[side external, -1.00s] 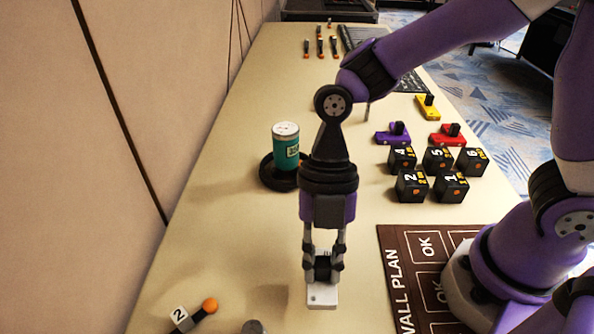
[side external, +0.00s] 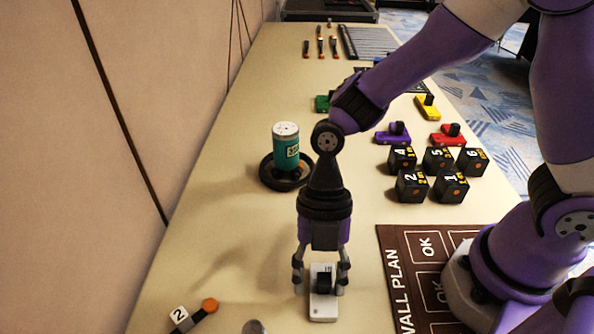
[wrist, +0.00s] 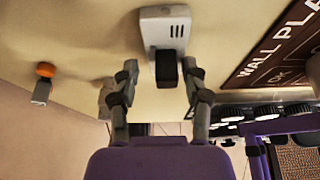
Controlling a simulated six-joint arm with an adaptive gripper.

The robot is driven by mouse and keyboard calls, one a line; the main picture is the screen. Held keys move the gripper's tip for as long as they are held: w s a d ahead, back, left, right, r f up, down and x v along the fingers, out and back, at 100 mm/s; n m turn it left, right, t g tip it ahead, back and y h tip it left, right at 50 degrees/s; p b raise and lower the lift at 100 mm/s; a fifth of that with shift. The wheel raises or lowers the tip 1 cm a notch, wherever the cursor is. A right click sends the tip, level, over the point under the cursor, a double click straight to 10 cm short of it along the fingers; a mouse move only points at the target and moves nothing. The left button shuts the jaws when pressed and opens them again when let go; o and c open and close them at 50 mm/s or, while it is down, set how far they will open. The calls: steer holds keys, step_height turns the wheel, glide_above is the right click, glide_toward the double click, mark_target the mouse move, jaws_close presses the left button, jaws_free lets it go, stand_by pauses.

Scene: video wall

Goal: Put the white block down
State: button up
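The white block (side external: 323,307), with a black knob on top, appears to rest flat on the beige table left of the wall plan mat. My gripper (side external: 321,280) is open around the knob, with a finger on each side. In the wrist view the white block (wrist: 163,28) lies at the top centre, its black knob (wrist: 168,68) toward the fingers. There the fingers of my gripper (wrist: 160,72) stand apart from the knob, with gaps on both sides.
The brown wall plan mat (side external: 418,255) lies to the right. Several black numbered cubes (side external: 412,187) stand behind it. An orange-ended piece (side external: 209,305) lies at front left. Table between is clear.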

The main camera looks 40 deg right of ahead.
steer(key=shift+r, duration=0.1)
steer(key=v, duration=1.2)
steer(key=s+d+r+m+t+h, duration=0.1)
steer(key=d+m+t, duration=0.3)
steer(key=m, duration=0.9)
steer(key=d+r+m+t+h, duration=0.2)
steer(key=d+r+m+t, duration=0.1)
steer(key=d+m, duration=0.7)
steer(key=m+t, duration=0.1)
steer(key=m, duration=0.3)
steer(key=shift+s+d+r+t, duration=0.25)
steer(key=shift+s+d+t, duration=0.05)
steer(key=shift+s+t, duration=0.1)
